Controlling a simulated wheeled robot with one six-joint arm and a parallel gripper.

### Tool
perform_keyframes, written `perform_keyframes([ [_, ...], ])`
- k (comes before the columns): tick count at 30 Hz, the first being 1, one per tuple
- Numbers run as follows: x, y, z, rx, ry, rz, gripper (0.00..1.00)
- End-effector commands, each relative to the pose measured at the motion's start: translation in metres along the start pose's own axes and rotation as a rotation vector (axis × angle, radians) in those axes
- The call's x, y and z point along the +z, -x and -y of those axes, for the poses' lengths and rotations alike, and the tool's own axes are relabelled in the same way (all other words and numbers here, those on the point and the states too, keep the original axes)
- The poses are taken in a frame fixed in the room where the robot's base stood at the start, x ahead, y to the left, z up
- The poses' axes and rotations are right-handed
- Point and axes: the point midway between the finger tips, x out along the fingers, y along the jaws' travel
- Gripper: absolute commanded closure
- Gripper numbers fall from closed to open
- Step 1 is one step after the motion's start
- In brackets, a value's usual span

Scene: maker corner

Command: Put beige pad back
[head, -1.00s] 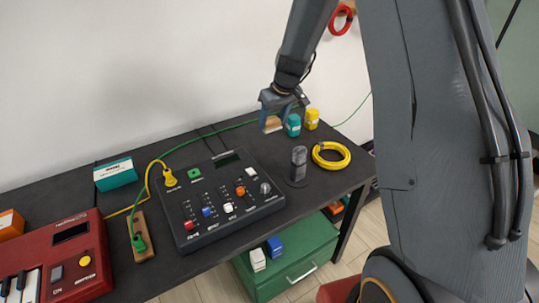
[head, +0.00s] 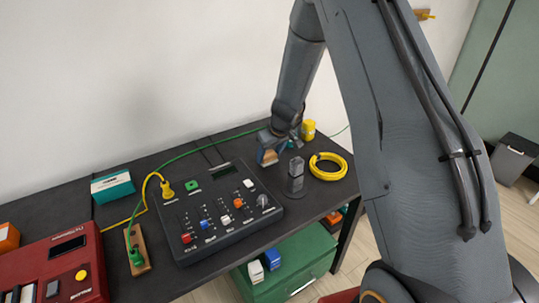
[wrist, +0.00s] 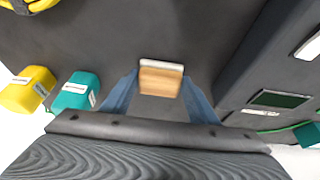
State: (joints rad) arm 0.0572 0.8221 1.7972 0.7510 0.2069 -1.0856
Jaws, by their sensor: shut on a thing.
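My gripper (wrist: 160,74) is shut on a beige, wood-toned block with a pale edge, which I take for the beige pad (wrist: 161,81). Its fingertips are against the two sides of the pad. In the head view my gripper (head: 270,151) is low over the back right of the dark table, just behind the mixer-like console (head: 224,217). The pad (head: 269,157) shows between the fingers there. I cannot tell whether the pad touches the table.
A teal container (wrist: 76,91) and a yellow one (wrist: 27,88) stand close beside my gripper. A coiled yellow cable (head: 327,167) and a grey microphone-like object (head: 296,178) are in front. A green cable (head: 190,153) runs along the back. Bare tabletop surrounds the pad.

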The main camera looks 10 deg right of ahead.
Motion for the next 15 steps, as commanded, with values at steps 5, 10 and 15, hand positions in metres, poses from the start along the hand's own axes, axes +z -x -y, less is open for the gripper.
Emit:
perform_keyframes([
  [5, 0.0006, -0.0017, -0.0001, 0.0, 0.0, 0.0, 0.67],
  [10, 0.0014, -0.0025, 0.0001, 0.0, 0.0, 0.001, 0.36],
  [15, 0.0012, -0.0022, 0.0001, 0.0, -0.001, 0.001, 0.27],
])
